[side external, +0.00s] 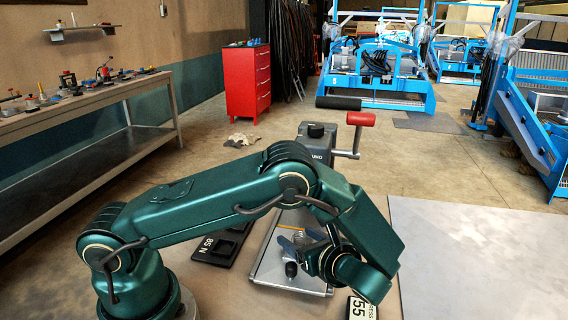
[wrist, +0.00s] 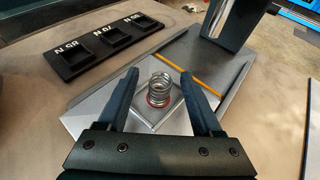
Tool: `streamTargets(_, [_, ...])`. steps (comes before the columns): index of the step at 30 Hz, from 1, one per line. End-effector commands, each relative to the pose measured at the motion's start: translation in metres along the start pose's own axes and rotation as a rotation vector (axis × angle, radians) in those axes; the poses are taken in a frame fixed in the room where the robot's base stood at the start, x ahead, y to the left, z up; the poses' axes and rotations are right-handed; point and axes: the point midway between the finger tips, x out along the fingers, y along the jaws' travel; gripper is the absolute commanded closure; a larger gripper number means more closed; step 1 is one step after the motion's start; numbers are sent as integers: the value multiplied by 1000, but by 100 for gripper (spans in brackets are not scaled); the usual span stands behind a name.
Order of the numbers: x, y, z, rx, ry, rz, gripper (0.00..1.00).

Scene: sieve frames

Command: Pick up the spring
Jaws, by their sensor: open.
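In the wrist view, the spring (wrist: 159,88) is a silvery coil standing upright, with a red ring around its base. It stands on a small square plate on the grey metal base (wrist: 90,118). My gripper (wrist: 160,75) is open, one dark finger on each side of the spring. Clear gaps show between the fingers and the coil, and nothing is held. In the side view, my gripper (side external: 312,262) is low over the metal base (side external: 268,270); the spring is hard to make out there behind the gripper and wrist.
A black rack (wrist: 103,47) with three square recesses lies left of the base; it also shows in the side view (side external: 222,246). A grey tester with a red-handled crank (side external: 361,119) stands behind. An orange strip (wrist: 194,77) crosses the base. A pale flat panel (side external: 480,260) lies right.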

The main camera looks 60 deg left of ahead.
Motion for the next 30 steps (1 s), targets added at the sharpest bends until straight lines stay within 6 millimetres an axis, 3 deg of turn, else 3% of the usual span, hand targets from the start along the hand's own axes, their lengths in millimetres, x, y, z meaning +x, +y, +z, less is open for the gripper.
streamTargets(2, [0, 0, 0, 0, 0, 0, 37])
streamTargets(6, [0, 0, 0, 0, 0, 0, 91])
streamTargets(7, [0, 0, 0, 0, 0, 0, 100])
streamTargets(22, [-4, 0, 8, -1, 0, 0, 100])
streamTargets(30, [-13, 5, 46, -2, -1, 2, 100])
